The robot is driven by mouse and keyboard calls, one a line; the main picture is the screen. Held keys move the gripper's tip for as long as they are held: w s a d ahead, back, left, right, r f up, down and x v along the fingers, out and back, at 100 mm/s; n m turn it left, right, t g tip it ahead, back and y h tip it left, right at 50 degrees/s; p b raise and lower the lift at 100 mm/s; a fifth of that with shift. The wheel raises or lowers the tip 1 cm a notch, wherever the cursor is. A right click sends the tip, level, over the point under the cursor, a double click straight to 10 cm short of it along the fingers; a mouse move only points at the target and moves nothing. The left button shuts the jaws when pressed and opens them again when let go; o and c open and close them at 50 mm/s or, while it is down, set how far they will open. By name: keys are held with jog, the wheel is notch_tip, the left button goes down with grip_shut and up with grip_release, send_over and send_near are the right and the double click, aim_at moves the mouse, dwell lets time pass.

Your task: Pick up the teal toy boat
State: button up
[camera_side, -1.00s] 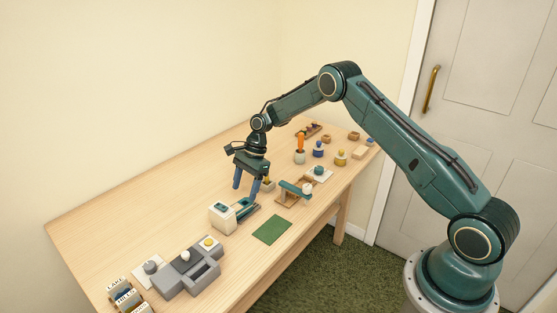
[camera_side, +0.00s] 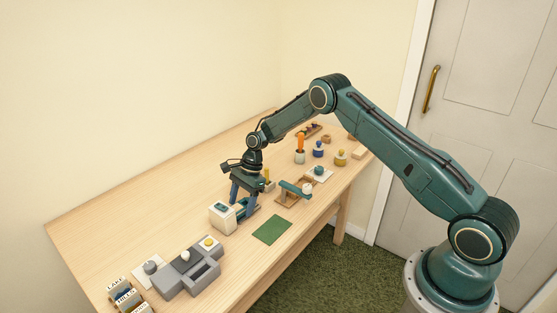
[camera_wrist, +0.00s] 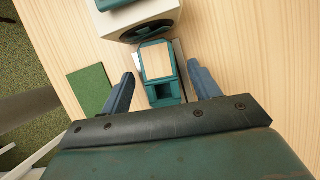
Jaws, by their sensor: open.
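The teal toy boat (camera_wrist: 158,75), with a pale wooden deck and a box-like open part, lies between my fingers in the wrist view, apparently on a light grey base. In the side view the boat (camera_side: 243,209) is mostly hidden by my gripper. My gripper (camera_wrist: 161,70) is open, one finger on each side of the boat, with gaps showing on both sides. In the side view my gripper (camera_side: 245,200) points down low over the table, just behind the white box. I cannot tell how far the fingertips are above the tabletop.
A white box (camera_side: 222,217) with a dark round face stands close beside the boat. A green mat (camera_side: 272,230) lies nearby. A wooden stand (camera_side: 293,193) with a teal beam is to the right. A grey tray block (camera_side: 187,272) is front left. The back-left table (camera_side: 130,215) is clear.

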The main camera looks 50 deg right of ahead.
jog(key=c, duration=1.1)
jog(key=shift+r, duration=0.2)
notch_tip(320, 180, up, 20)
jog(key=shift+f, duration=0.15)
dwell(0.4)
